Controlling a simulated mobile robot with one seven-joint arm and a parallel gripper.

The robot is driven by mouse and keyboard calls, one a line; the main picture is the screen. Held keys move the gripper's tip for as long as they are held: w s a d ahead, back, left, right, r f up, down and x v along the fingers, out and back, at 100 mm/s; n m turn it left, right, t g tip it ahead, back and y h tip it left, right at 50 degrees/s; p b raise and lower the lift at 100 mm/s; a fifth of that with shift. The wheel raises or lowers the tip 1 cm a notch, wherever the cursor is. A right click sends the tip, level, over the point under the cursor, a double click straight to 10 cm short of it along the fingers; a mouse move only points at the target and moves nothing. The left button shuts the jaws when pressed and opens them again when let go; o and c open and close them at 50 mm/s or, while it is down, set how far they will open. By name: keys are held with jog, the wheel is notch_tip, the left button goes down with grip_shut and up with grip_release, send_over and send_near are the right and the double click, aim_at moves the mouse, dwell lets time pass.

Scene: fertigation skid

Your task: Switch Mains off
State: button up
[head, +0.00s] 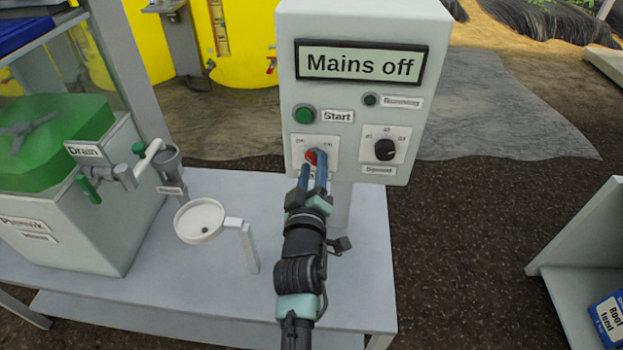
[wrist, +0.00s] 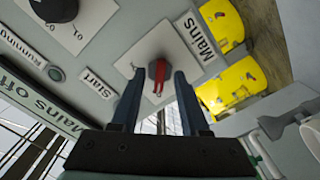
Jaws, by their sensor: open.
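The red Mains switch (head: 312,157) sits on a white plate at the lower left of the grey control box (head: 343,90). In the wrist view the red switch handle (wrist: 158,78) shows between and beyond my fingertips. My gripper (head: 315,172) is in front of the switch with its blue fingers open, one on either side of the handle. Whether they touch it I cannot tell. The display (head: 361,64) at the top of the box reads "Mains off". In the head view the fingers partly hide the switch and its label; the wrist view shows the "Mains" label (wrist: 198,37).
A green Start button (head: 304,115), a dark Running lamp (head: 370,99) and a black knob (head: 384,149) are close to the switch. A white funnel dish (head: 202,222) and a green-lidded tank (head: 60,185) stand on the bench to the left.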

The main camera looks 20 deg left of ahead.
jog(key=p+v, duration=0.3)
jog(key=v, duration=1)
jog(key=shift+p, duration=0.4)
jog(key=w+d+r+m+t+h+p, duration=0.1)
jog(key=w+d+r+m+t+p, duration=0.15)
jog(key=r, duration=0.85)
jog(key=w+d+r+m+t+p, duration=0.1)
jog(key=d+r+m, duration=0.15)
jog(key=r, duration=0.85)
jog(key=w+d+r+m+t+h+p, duration=0.1)
jog(key=d+r+t, duration=0.15)
jog(key=r, duration=0.85)
jog(key=s+d+r+m+t+h+p, duration=0.1)
jog(key=s+r, duration=0.3)
jog(key=r, duration=0.5)
jog(key=s+d+r+m+t+h+p, duration=0.1)
jog(key=s+d+r+m+p, duration=0.1)
jog(key=r, duration=0.7)
jog(key=s+d+r+m+t+h+p, duration=0.1)
jog(key=s+d+r+m+t, duration=0.1)
jog(key=s+r, duration=0.4)
notch_tip(320, 180, up, 4)
jog(key=shift+s+d+f+m+p, duration=0.1)
jog(key=shift+s+d+m+p, duration=0.2)
jog(key=shift+d+m, duration=0.6)
jog(key=shift+d, duration=0.2)
